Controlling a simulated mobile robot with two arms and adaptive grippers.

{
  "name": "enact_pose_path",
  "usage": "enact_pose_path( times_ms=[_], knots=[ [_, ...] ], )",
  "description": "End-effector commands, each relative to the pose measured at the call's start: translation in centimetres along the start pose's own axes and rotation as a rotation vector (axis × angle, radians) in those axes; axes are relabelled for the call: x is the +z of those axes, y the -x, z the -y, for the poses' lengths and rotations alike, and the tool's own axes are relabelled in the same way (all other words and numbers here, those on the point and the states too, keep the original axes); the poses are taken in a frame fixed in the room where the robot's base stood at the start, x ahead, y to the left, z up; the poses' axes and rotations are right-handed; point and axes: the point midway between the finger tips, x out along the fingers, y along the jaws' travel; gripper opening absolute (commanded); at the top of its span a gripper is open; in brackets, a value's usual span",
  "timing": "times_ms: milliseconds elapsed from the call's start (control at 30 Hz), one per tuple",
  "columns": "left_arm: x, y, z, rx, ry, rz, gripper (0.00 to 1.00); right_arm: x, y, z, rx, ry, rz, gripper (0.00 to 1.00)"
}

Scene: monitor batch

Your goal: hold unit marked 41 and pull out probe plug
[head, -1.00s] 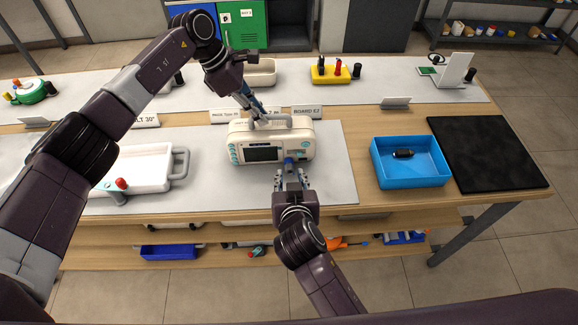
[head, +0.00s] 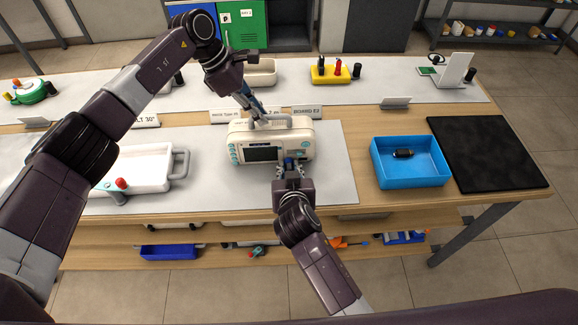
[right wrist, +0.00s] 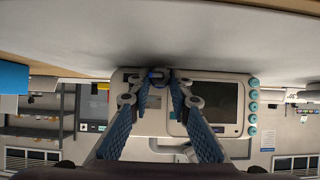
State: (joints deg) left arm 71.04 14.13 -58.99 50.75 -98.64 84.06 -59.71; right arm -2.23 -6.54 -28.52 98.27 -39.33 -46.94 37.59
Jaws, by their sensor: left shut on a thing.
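The white monitor unit (head: 295,150) stands on the grey mat, its dark screen facing me. The small marking on its casing is too small to read surely. My left gripper (head: 263,121) is shut on the carrying handle on top of the unit. The fingertips partly hide the plug; contact cannot be told.
A blue tray (head: 411,183) with a small black object in it stands to the right, beside a black mat (head: 490,153). A white device with a red knob (head: 121,183) lies to the left. Label cards (head: 307,112) stand behind the unit.

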Motion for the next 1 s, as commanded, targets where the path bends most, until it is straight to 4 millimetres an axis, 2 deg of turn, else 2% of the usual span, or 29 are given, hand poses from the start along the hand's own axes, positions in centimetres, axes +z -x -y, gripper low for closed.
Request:
enact_pose_path(
  times_ms=[33, 133, 567, 1000],
  knots=[
    [-0.1, 0.0, 0.0, 0.0, 0.001, -0.001, 0.0, 0.0, 0.0, 0.0, 0.0, 0.0, 0.0, 0.09],
    [-0.1, 0.0, 0.0, 0.0, 0.001, -0.001, 0.0, 0.0, 0.0, 0.0, 0.0, 0.0, 0.0, 0.0],
    [-0.1, 0.0, 0.0, 0.001, 0.001, -0.001, 0.0, 0.2, 0.3, 0.0, 0.0, 0.0, 0.0, 0.0],
    [-0.1, 0.0, 0.0, 0.0, 0.001, -0.002, 0.0, 1.3, 2.2, 0.0, 0.0, 0.0, 0.0, 0.0]
  ],
)
